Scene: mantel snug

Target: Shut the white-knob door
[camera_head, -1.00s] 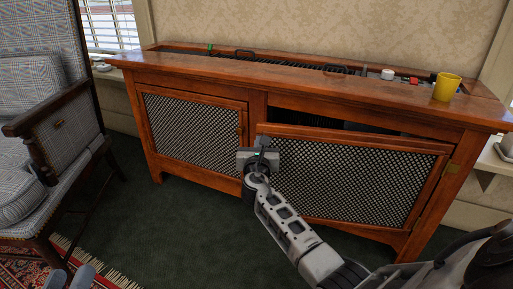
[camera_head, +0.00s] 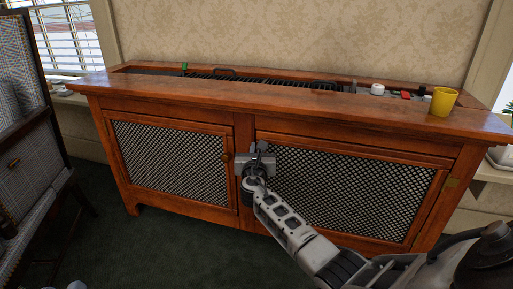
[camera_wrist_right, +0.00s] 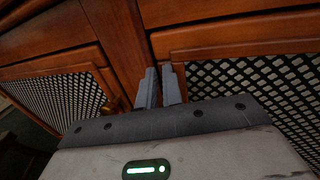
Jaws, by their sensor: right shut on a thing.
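The right-hand mesh door (camera_head: 350,193) of the wooden cabinet (camera_head: 190,93) looks flush or nearly flush with the front; a small gap cannot be ruled out. Its hinge is on the right. My right gripper (camera_head: 258,160) is at the door's upper left edge, shut on what appears to be its knob. The white knob itself is hidden by the gripper. In the right wrist view, the two fingers (camera_wrist_right: 160,85) stand close together against the door edge. A grey tip at the bottom left, probably my left gripper (camera_head: 77,285), barely shows.
The left mesh door (camera_head: 170,155) is shut, with a brass-coloured knob (camera_head: 225,157). A yellow mug (camera_head: 443,101) and small items stand on the cabinet top. A plaid armchair (camera_head: 30,165) is at the left. Dark green carpet (camera_head: 130,245) lies clear in front.

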